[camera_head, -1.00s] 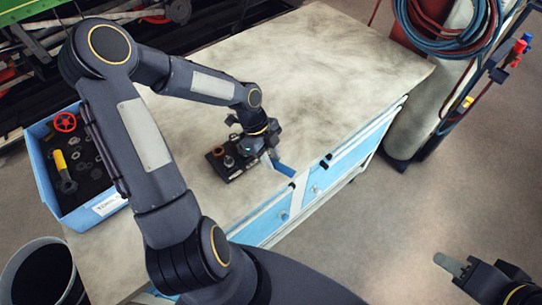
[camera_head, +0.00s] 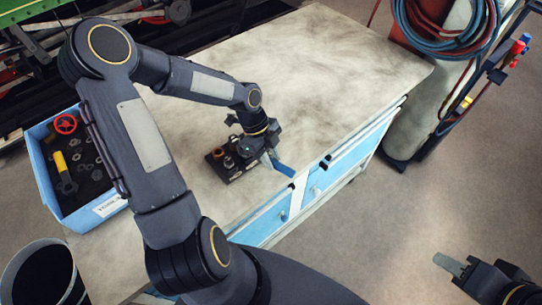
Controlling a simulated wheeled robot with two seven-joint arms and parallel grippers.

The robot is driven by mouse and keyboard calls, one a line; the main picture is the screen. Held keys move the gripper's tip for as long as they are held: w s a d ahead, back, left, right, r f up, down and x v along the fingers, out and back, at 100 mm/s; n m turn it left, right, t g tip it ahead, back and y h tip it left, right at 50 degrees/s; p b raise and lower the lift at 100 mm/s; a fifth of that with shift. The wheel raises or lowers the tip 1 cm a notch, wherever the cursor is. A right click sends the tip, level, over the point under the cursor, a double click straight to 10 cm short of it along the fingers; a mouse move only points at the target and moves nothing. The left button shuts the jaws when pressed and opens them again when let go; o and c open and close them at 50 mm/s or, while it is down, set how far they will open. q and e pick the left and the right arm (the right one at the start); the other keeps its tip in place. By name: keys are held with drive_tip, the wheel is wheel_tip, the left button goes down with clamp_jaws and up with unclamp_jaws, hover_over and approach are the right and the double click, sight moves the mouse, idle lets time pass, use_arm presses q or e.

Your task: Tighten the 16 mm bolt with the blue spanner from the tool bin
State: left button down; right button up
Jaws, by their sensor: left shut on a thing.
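The blue spanner (camera_head: 283,168) is held by my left gripper (camera_head: 262,152), which is shut on it. Its blue handle sticks out to the lower right, towards the bench's front edge. Its head is hidden by the gripper. A dark bolt block (camera_head: 235,172) lies on the bench just left of the gripper, with a brownish bolt (camera_head: 217,154) and other small fittings on it. I cannot tell whether the spanner touches a bolt. The blue tool bin (camera_head: 98,208) stands at the bench's left end. My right gripper (camera_head: 449,264) is at the lower right, over the floor; its jaw gap is unclear.
The bin holds a yellow-handled tool (camera_head: 61,163), a red handwheel (camera_head: 65,124) and several dark parts. The bench top (camera_head: 330,60) is clear behind and right of the block. A gas cylinder (camera_head: 425,100) with hoses stands at right. A dark bucket (camera_head: 45,275) is lower left.

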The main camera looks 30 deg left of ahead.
use_arm(q)
drive_tip(key=shift+r+p, duration=1)
drive_tip(key=shift+r, duration=0.15)
idle(1.6)
drive_tip(key=shift+r+p, duration=0.5)
drive_tip(key=shift+r, duration=0.85)
